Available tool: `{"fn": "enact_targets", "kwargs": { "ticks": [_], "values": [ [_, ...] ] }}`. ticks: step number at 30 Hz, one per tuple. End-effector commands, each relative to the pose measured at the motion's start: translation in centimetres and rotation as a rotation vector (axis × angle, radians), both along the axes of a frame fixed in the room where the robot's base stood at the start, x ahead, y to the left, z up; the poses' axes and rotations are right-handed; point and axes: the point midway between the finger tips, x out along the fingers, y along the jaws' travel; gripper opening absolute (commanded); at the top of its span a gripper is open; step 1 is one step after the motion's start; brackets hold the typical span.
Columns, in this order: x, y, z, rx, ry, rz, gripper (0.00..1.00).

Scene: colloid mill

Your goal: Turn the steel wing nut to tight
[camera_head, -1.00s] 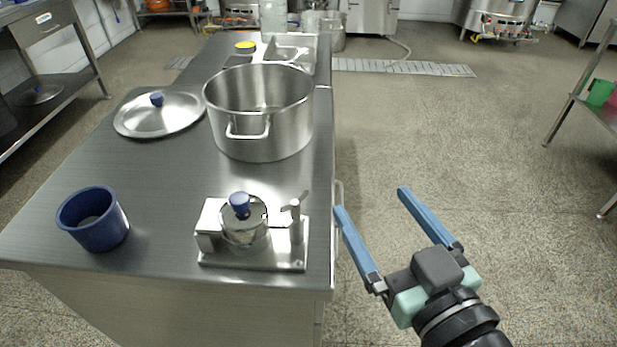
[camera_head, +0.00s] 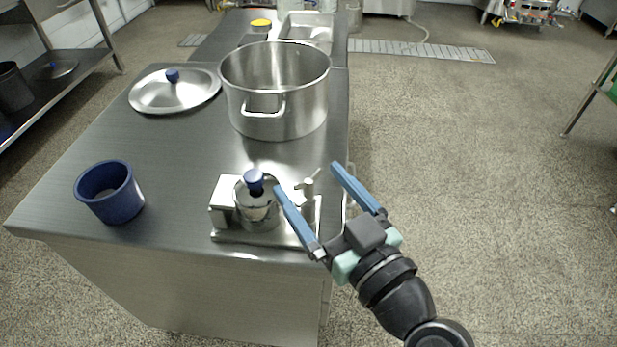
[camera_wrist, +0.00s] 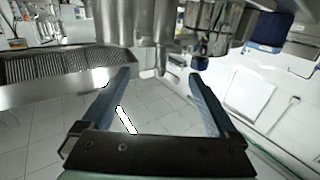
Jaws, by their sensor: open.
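The steel wing nut (camera_head: 309,183) tops a short post at the right of the small steel mill (camera_head: 257,212), near the worktable's front right corner. One slanted wing shows. My gripper (camera_head: 307,177) is open and empty, its two blue fingers spread. In the head view the fingertips appear on either side of the wing nut. I cannot tell their height or whether they touch it. The left finger covers part of the mill's right side. In the wrist view the open fingers (camera_wrist: 163,78) show with nothing between them; I cannot surely pick out the wing nut there.
A blue-knobbed lid or plunger (camera_head: 254,182) stands on the mill. A blue cup (camera_head: 110,192) is at the table's left. A large steel pot (camera_head: 275,95) stands behind the mill, with a pot lid (camera_head: 175,91) to its left.

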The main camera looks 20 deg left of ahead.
Motion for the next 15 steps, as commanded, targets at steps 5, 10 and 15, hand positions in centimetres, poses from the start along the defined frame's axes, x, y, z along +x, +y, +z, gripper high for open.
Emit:
{"fn": "enact_targets", "kwargs": {
  "ticks": [5, 10, 15],
  "values": [
    [1.1, 1.4, 0.0, -0.001, -0.001, 0.0, 0.94],
    [1.4, 1.7, 0.0, -0.001, 0.001, -0.001, 0.94],
    [1.4, 1.7, 0.0, -0.001, 0.001, -0.001, 0.94]
  ]
}}
